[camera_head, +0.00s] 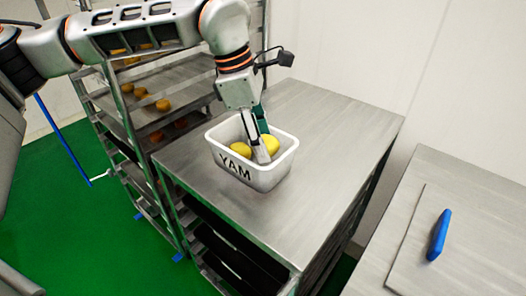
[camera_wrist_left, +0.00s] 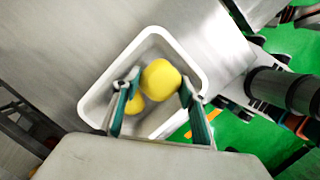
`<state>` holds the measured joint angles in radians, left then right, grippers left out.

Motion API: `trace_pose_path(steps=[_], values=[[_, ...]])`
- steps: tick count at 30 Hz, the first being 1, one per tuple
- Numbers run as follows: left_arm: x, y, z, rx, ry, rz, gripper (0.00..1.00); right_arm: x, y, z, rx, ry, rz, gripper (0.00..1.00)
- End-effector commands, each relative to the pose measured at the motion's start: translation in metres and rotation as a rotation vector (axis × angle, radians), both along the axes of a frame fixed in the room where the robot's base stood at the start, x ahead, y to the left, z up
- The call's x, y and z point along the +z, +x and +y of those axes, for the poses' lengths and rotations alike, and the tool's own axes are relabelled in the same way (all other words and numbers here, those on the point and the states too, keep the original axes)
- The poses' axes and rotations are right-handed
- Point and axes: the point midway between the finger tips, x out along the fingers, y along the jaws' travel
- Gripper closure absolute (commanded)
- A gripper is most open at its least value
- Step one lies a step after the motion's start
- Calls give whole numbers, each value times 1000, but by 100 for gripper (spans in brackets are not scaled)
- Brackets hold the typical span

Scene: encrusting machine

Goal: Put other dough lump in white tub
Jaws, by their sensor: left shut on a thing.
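The white tub (camera_head: 262,179), marked "YAM", stands on the steel table in the head view, and its rim shows in the left wrist view (camera_wrist_left: 92,106). My left gripper (camera_head: 265,149) reaches down into the tub. It is shut on a yellow dough lump (camera_head: 273,143), which sits between the fingers in the left wrist view (camera_wrist_left: 160,80). The other yellow dough lump (camera_head: 240,149) lies in the tub beside the fingers, partly hidden by one finger in the left wrist view (camera_wrist_left: 134,104). I cannot tell whether the held lump touches the tub floor. My right gripper is not in view.
The steel table (camera_head: 318,127) is bare around the tub. A rack (camera_head: 185,85) with trays of several yellow lumps stands behind at the left. A blue-handled tool (camera_head: 439,235) lies on another steel surface (camera_head: 480,255) at the right.

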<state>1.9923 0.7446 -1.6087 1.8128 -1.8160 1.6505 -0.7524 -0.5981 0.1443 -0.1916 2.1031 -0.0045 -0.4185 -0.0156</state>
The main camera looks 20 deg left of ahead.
Motion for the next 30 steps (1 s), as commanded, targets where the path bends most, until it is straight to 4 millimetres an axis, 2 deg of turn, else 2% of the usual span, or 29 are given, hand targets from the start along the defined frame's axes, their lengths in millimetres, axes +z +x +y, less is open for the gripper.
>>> trace_pose_path(steps=[1,3,6,11,30], values=[[-14,0,0,0,1,8,81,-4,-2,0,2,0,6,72],[-26,0,1,1,1,9,81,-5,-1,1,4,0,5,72],[-34,0,0,1,0,5,81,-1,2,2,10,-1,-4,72],[-33,0,0,1,0,1,81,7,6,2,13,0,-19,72],[-45,0,0,1,0,1,81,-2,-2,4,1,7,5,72]])
